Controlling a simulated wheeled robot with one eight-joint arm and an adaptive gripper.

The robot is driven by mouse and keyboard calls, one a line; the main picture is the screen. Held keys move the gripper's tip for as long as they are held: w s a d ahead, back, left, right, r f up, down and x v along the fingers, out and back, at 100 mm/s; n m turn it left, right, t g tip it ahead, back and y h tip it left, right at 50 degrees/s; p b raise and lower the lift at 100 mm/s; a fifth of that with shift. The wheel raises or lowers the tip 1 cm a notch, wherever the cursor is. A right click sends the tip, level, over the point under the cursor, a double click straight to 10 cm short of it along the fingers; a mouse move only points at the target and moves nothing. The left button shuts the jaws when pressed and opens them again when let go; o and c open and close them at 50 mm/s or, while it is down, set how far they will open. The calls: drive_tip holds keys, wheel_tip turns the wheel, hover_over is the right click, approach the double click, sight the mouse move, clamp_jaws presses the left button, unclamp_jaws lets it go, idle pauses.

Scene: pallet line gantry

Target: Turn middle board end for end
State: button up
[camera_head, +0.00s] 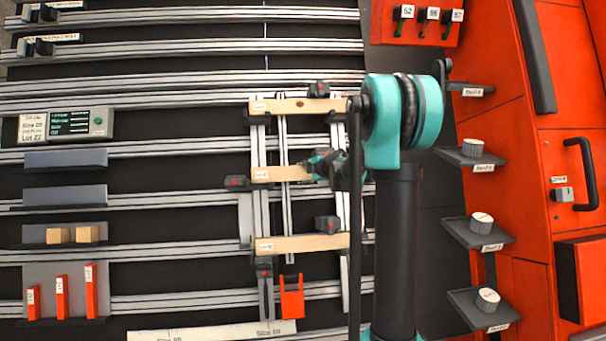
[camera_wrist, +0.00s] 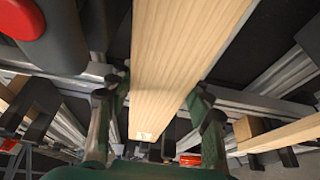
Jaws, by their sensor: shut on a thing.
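The middle board (camera_head: 281,174) is a pale wooden slat lying across the upright rails of the gantry frame. A small white label is on its left end. My gripper (camera_head: 322,167) is at the board's right part, with its fingers around it. In the wrist view the board (camera_wrist: 183,60) runs between the two green fingers of my gripper (camera_wrist: 155,115), which are shut on its sides. A dark clamp with a red button (camera_head: 237,182) is at the board's left end. The board's right end is partly hidden by my gripper and arm.
A top board (camera_head: 285,107) and a bottom board (camera_head: 300,244) lie parallel above and below, with dark clamps (camera_head: 319,89) (camera_head: 326,223) near them. A red forked piece (camera_head: 291,297) hangs below. Shelves with white round pieces (camera_head: 481,222) stand at right.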

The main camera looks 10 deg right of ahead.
drive_tip(key=shift+f, duration=0.1)
drive_tip(key=o, duration=1.4)
drive_tip(key=shift+s, duration=0.1)
drive_tip(key=v, duration=1.2)
